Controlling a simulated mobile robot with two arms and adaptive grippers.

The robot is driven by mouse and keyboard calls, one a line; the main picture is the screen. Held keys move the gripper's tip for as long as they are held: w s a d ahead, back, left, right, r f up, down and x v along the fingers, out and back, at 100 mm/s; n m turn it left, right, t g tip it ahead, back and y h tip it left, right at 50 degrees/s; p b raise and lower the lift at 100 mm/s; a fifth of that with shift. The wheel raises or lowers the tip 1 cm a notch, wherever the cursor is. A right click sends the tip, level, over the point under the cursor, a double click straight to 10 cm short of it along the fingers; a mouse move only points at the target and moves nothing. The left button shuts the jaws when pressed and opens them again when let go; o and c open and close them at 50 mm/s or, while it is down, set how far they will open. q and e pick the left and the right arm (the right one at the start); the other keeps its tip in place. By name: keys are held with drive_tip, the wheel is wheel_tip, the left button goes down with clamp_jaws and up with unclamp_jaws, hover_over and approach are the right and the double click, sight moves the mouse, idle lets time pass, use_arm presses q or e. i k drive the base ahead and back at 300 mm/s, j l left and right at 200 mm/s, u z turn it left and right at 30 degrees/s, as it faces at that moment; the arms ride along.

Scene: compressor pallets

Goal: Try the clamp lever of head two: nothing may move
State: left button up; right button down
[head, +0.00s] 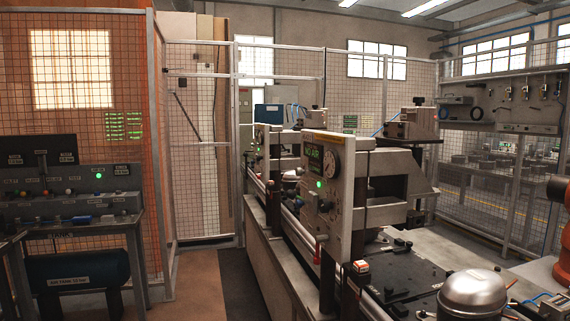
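The nearer machine head (342,195) stands on the long bench at centre right. Its front plate carries a round dial, a green-lit display that seems to read "NO AIR" and a green lamp. A small red-handled lever (318,252) hangs low on the front side of this head. I cannot tell whether it is the clamp lever. A similar farther head (261,150) stands behind it, with a small red part low on it. I cannot read which head is number two. Neither of my grippers is in view.
A metal dome (472,292) sits on the bench at the near right. An orange machine part (562,191) shows at the right edge. A grey console (75,195) with a blue tank under it stands at left. Mesh fencing encloses the area; clear floor (200,285) lies between console and bench.

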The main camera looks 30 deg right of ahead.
sight(291, 194)
drive_tip(key=i+j, duration=0.45)
drive_tip(key=i+j+z, duration=0.35)
drive_tip(key=j+z, duration=0.35)
drive_tip(key=i+j+z, duration=0.3)
drive_tip(key=j, duration=0.15)
drive_tip(key=k+z, duration=0.1)
drive_tip(key=z, duration=0.85)
